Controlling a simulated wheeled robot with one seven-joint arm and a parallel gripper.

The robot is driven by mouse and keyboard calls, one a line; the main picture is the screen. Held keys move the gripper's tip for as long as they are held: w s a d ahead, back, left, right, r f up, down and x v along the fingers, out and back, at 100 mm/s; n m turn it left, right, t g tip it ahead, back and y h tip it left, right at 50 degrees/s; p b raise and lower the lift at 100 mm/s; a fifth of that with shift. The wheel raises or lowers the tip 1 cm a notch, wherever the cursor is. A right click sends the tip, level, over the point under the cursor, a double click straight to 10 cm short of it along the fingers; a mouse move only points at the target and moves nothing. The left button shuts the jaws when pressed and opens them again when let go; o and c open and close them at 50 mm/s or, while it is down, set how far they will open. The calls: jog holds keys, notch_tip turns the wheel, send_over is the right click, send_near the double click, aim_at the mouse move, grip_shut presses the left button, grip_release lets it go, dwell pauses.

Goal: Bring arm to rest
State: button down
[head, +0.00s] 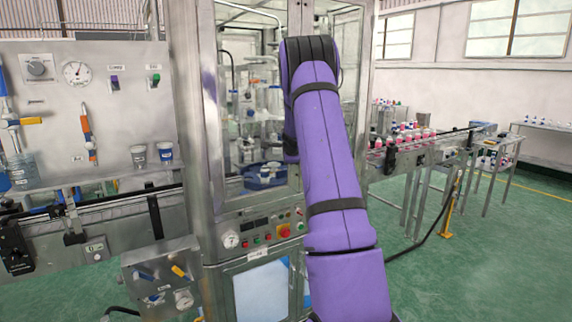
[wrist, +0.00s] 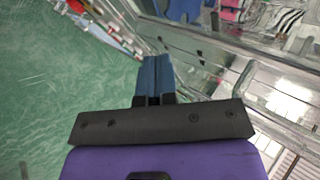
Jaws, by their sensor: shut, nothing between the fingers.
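My gripper (wrist: 154,78) shows in the wrist view. Its two blue fingers are together, with nothing between them. Green floor lies to its left and metal machine framing to its right. In the head view my purple arm reaches up in front of the crimping machine (head: 214,160) and hides part of its enclosure. My gripper is not visible in the head view.
A control panel (head: 262,235) with a gauge and buttons is on the machine's front. A metal wall panel (head: 105,130) with valves stands left. A conveyor (head: 425,145) carrying several pink-and-white bottles runs right. Green floor (head: 480,270) is open at the lower right.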

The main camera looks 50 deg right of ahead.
jog(key=shift+v, duration=1.1)
jog(key=shift+s+f, duration=0.1)
jog(key=s+a+r+m+t+h, duration=0.2)
jog(key=s+a+r+m+h, duration=0.1)
jog(key=a+r+m, duration=1.55)
jog(key=s+a+r+m+g+y, duration=0.1)
jog(key=s+a+r+m, duration=0.1)
jog(key=s+a+m, duration=0.85)
jog(key=s+a+f+m+g+y, duration=0.1)
jog(key=s+a+f+m+y, duration=0.3)
jog(key=s+a+m, duration=0.4)
jog(key=s+a+f+m+g+y, duration=0.1)
jog(key=s+a+f+m+y, duration=0.2)
jog(key=s+a+m, duration=0.5)
jog(key=s+a+y, duration=0.1)
jog(key=s+a, duration=0.3)
jog(key=a, duration=0.5)
jog(key=shift+s+f+m+g, duration=0.25)
jog(key=shift+f+m+g, duration=0.15)
